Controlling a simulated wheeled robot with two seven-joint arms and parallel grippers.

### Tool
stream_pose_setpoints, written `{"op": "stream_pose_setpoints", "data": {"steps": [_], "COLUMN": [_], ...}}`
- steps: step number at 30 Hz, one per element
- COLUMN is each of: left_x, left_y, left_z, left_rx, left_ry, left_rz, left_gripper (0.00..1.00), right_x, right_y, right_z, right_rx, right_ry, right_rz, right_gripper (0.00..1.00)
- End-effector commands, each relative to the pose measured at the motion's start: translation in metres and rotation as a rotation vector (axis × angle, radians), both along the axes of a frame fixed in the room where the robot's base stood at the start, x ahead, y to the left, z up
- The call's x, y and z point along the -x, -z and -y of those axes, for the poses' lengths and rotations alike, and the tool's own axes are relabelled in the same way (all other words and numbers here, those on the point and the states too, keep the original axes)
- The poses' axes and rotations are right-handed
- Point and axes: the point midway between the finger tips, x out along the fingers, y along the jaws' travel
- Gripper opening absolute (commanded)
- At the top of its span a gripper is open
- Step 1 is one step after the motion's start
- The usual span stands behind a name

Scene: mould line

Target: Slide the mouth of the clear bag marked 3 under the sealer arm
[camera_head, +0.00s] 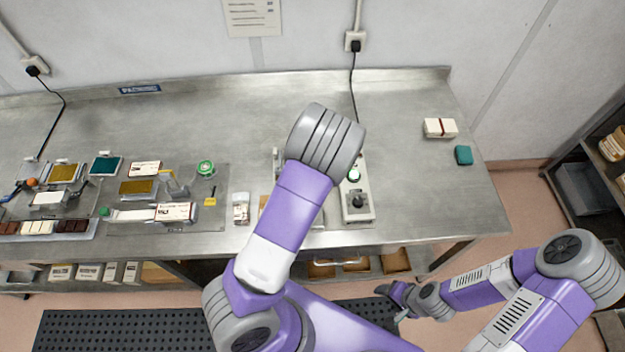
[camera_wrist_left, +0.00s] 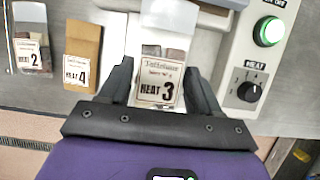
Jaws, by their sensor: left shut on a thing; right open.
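The clear bag marked 3 (camera_wrist_left: 150,65) shows in the left wrist view, with dark pieces inside and a label reading HEAT 3. My left gripper (camera_wrist_left: 157,82) is shut on it, a finger at each side. The bag's upper end reaches the pale sealer (camera_wrist_left: 190,15); I cannot tell whether its mouth is under the sealer arm. In the head view my left arm hides the bag, the left gripper and much of the sealer (camera_head: 357,203). My right gripper (camera_head: 394,301) is open and empty, low in front of the table.
The clear bag marked 2 (camera_wrist_left: 33,52) and the brown bag marked 4 (camera_wrist_left: 81,62) lie left of bag 3. The sealer has a lit green button (camera_wrist_left: 268,30) and a heat dial (camera_wrist_left: 248,92). Moulds and trays crowd the table's left; its right (camera_head: 430,200) is mostly clear.

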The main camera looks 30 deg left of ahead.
Motion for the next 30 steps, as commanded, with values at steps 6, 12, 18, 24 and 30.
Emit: {"op": "stream_pose_setpoints", "data": {"steps": [6, 12, 18, 24, 30], "left_x": [0.0, 0.0, 0.0, -0.017, -0.031], "left_y": [0.021, 0.042, 0.062, 0.06, 0.061], "left_z": [-0.001, 0.0, 0.0, -0.011, -0.018], "left_rx": [0.0, 0.0, 0.0, 0.0, 0.001], "left_ry": [-0.003, -0.001, -0.001, -0.003, -0.001], "left_rz": [-0.001, 0.0, 0.0, 0.001, 0.001], "left_gripper": [0.32, 0.32, 0.32, 0.32, 0.32], "right_x": [0.0, 0.0, 0.0, 0.0, 0.0], "right_y": [0.014, 0.033, 0.05, 0.049, 0.051], "right_z": [0.0, 0.0, 0.0, 0.0, 0.0], "right_rx": [0.0, 0.0, 0.0, 0.0, 0.0], "right_ry": [0.0, 0.0, 0.0, 0.0, 0.0], "right_rz": [-0.001, 0.0, 0.0, 0.0, 0.0], "right_gripper": [0.63, 0.63, 0.63, 0.63, 0.63]}}
